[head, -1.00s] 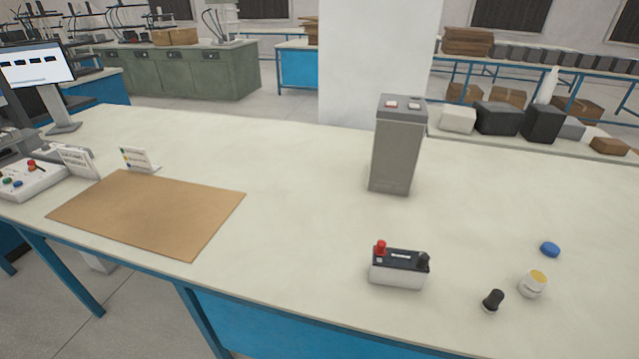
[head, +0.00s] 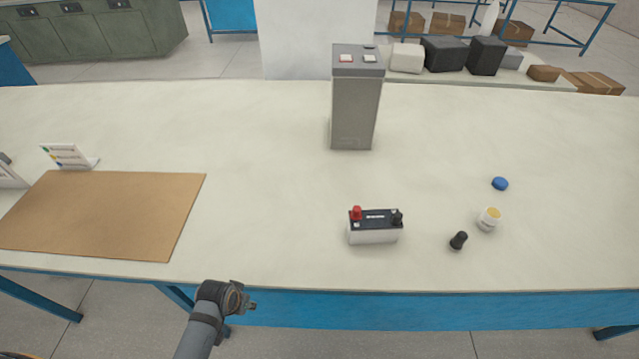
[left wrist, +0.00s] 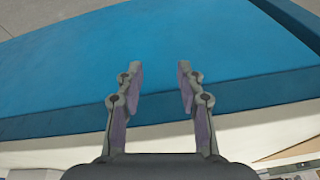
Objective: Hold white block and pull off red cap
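The white block (head: 373,237) is a small battery with a black top, standing upright on the table. The red cap (head: 356,212) sits on the left of its top, and a black cap (head: 397,217) sits on the right. My left arm comes in from the bottom in the head view, below the table's front edge, with its fingers hardly visible there. In the left wrist view my left gripper (left wrist: 158,85) is open and empty, in front of the blue table side. My right gripper is not in view.
A tall grey battery (head: 353,110) stands behind the white block. To the right lie a black cap (head: 458,240), a white-and-yellow piece (head: 489,219) and a blue cap (head: 500,184). A brown mat (head: 105,215) lies at left. The table's middle (head: 270,190) is clear.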

